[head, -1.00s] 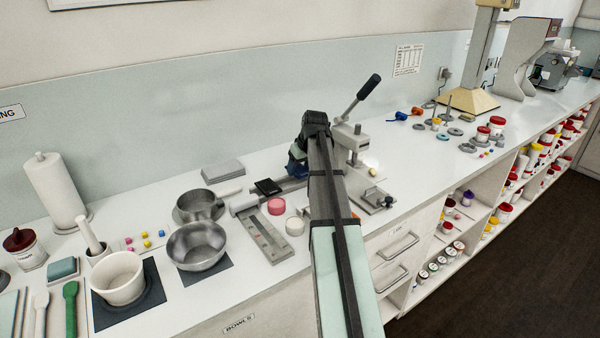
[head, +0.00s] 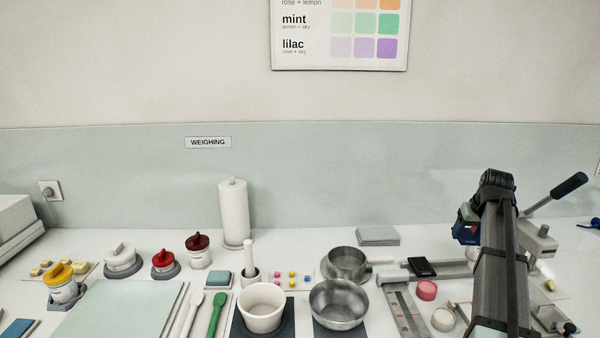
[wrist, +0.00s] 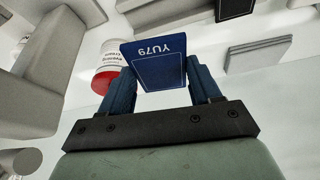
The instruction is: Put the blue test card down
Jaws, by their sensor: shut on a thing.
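The blue test card (wrist: 158,68) is between the two blue fingers of my gripper (wrist: 160,78) in the wrist view. It has white lettering that reads "YU79" and is tilted. My gripper is shut on it, with one finger at each side edge. In the head view, my gripper (head: 467,226) is at the right, beside a grey lever press (head: 540,240), and is largely hidden behind my arm. The card cannot be clearly told apart from the blue fingers there.
A grey stack of plates (head: 378,236), a black pad (head: 422,266), a pink puck (head: 427,290) and a grey ruled bar (head: 405,312) lie left of my arm. Steel bowls (head: 340,303) stand further left. A pale green mat (head: 120,312) has bare room at front left.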

